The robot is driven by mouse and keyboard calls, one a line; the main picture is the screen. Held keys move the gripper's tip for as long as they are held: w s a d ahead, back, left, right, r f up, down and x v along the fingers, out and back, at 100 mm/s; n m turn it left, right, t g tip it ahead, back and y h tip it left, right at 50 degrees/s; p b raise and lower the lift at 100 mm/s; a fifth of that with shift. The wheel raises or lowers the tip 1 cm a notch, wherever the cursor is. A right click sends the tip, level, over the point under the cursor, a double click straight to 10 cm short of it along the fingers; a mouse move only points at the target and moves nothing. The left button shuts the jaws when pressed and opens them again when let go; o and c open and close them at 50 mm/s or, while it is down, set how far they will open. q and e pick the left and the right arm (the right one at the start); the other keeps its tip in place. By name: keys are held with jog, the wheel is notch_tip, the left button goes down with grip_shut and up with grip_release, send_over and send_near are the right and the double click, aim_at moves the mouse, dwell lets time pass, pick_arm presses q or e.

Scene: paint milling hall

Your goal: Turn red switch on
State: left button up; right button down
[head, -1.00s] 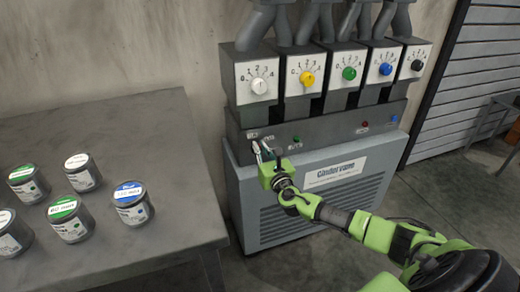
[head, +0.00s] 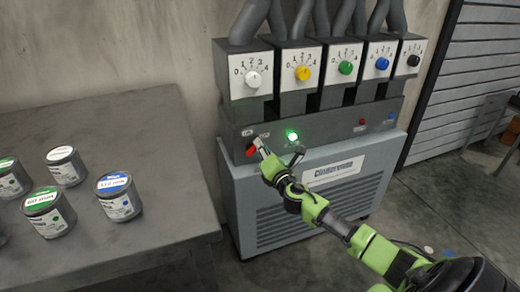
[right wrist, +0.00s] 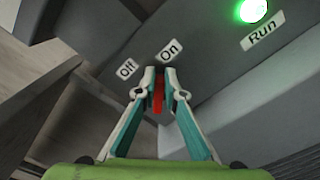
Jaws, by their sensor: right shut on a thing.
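The red switch (head: 251,150) is a small lever on the grey front panel of the paint machine, under the white knob. My right gripper (head: 258,148) is shut on it. In the right wrist view the red lever (right wrist: 158,92) stands between the two fingertips (right wrist: 159,80), close under the "On" label (right wrist: 169,52). The "Off" label (right wrist: 126,69) is to its left. The fingers hide part of the lever. The green lamp (head: 292,136) is lit brightly; the right wrist view shows it above the "Run" label (right wrist: 262,33). My left gripper is not in view.
White, yellow, green, blue and black dials sit above the panel; the white dial (head: 253,78) is nearest the switch. A dark red lamp (head: 362,122) is unlit further right. A grey table (head: 150,130) with several paint cans stands at left. Open floor lies at right.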

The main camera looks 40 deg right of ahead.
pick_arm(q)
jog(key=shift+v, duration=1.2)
pick_arm(e)
jog(key=shift+d+f+m, duration=0.1)
jog(key=shift+d+m, duration=0.05)
jog(key=shift+m, duration=0.75)
jog(key=c, duration=2.1)
grip_release()
jog(key=shift+c, duration=0.2)
jog(key=shift+s+f, duration=0.1)
jog(key=shift+s, duration=0.25)
jog(key=v, duration=1.1)
jog(key=shift+s, duration=0.1)
